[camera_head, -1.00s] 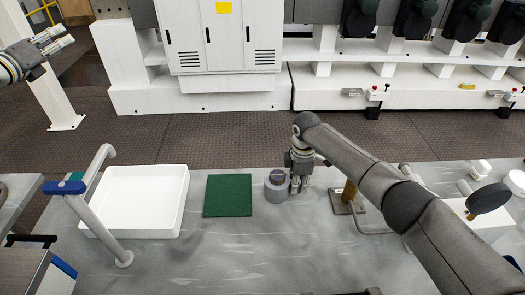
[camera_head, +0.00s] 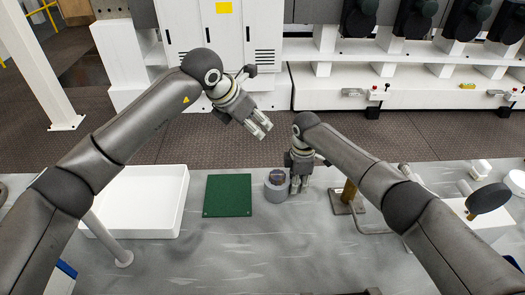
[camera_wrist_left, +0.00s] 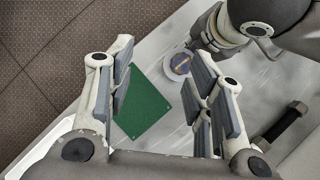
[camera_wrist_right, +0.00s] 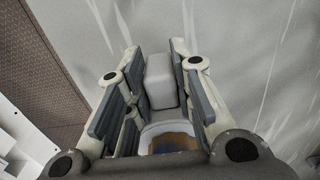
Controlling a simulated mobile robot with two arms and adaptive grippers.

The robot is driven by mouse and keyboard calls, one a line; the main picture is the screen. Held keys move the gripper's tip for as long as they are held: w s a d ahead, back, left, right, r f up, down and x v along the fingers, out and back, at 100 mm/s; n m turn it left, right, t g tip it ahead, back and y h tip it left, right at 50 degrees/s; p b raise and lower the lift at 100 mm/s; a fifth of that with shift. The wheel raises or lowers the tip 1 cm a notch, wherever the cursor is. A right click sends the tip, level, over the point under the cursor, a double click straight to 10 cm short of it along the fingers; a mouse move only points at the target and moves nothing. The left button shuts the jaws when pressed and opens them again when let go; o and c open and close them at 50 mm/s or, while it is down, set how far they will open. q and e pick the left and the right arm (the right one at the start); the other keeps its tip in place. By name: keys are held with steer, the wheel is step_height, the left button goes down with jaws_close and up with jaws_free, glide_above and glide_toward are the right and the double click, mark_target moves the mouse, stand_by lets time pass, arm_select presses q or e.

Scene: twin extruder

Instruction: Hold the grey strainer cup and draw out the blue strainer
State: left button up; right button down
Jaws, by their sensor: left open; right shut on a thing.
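The grey strainer cup (camera_head: 276,194) stands on the table beside the green mat. The blue strainer (camera_head: 278,178) sits in its mouth; blue and orange show there in the left wrist view (camera_wrist_left: 180,63), but its depth is hidden. My right gripper (camera_head: 300,190) is at the cup's right side. In the right wrist view its fingers (camera_wrist_right: 155,75) are closed on a pale grey block that juts from the cup (camera_wrist_right: 150,132). My left gripper (camera_head: 265,130) is open and empty, above and behind the cup, apart from it. In the left wrist view the cup lies beyond the fingers (camera_wrist_left: 163,85).
The green mat (camera_head: 228,195) lies flat left of the cup. A white tray (camera_head: 170,205) is further left, partly hidden by my left arm. A brown post on a metal plate (camera_head: 346,196) stands right of the cup. The table front is clear.

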arm_select(q)
steer(key=g+y, duration=0.1)
steer(key=g, duration=0.1)
glide_toward(277, 174)
steer(key=x, duration=0.8)
steer(key=shift+s+a, duration=0.1)
steer(key=shift+s, duration=0.15)
steer(key=c, duration=0.8)
steer(key=shift+r, duration=0.35)
steer(key=shift+w+a, duration=0.1)
steer(key=shift+w, duration=0.1)
stand_by(0.3)
